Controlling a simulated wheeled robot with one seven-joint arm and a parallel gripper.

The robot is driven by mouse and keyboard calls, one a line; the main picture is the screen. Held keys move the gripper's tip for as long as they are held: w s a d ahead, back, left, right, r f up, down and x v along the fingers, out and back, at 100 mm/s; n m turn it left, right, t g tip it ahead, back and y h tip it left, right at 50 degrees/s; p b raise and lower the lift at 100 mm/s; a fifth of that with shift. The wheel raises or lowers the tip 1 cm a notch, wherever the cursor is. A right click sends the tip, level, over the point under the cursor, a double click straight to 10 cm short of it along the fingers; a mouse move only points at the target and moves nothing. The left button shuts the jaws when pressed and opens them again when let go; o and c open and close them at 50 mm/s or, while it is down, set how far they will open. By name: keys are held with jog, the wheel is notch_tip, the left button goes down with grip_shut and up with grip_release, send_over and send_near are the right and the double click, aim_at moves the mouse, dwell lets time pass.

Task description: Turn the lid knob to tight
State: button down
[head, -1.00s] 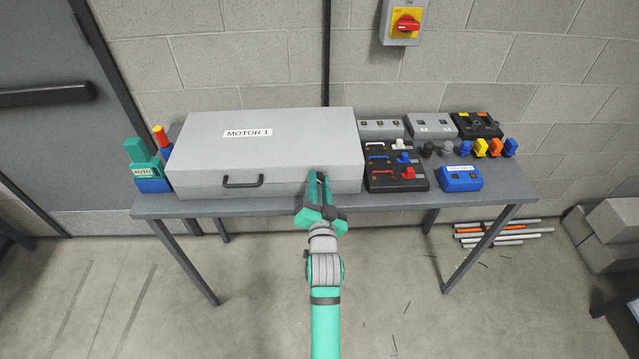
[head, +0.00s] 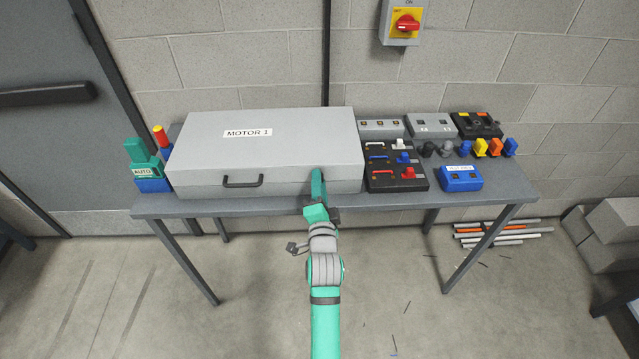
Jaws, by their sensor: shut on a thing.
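The grey box labelled MOTOR 1 (head: 262,150) lies on the table with its lid closed. A black handle (head: 243,181) sits on its front face. My gripper (head: 318,178) is at the right part of the box's front face, with its fingers pointing at the box. It is turned edge-on, so one finger covers the other. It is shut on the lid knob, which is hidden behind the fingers. The knob's mark and angle cannot be seen.
Right of the box stand a black panel with coloured handles (head: 411,181), a blue block (head: 461,179) and several coloured plugs. A green AUTO device (head: 143,160) stands at the left. A red rotary switch (head: 405,25) is on the wall. The floor in front is mostly clear.

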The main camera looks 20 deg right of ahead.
jog(key=shift+a+f, duration=0.1)
jog(key=shift+a, duration=0.05)
jog(key=c, duration=1.5)
grip_release()
jog(key=shift+s, duration=0.1)
jog(key=v, duration=1)
jog(key=shift+s, duration=0.35)
jog(key=shift+w, duration=0.1)
jog(key=s+a+f+n+y, duration=0.1)
jog(key=s+a+f+n, duration=0.35)
jog(key=s, duration=0.35)
jog(key=s+a+f+n+y, duration=0.1)
jog(key=s+a+f+n, duration=0.2)
jog(key=s+a+f, duration=0.3)
jog(key=s+a+n+y, duration=0.1)
jog(key=s+a+n, duration=0.1)
jog(key=s, duration=0.5)
jog(key=s+a+r+n+g+y, duration=0.1)
jog(key=s+a+n, duration=0.1)
jog(key=s+n, duration=0.2)
jog(key=s+a+r+n+g+y, duration=0.1)
jog(key=s+a+n, duration=0.1)
jog(key=s, duration=0.8)
jog(key=shift+n, duration=0.85)
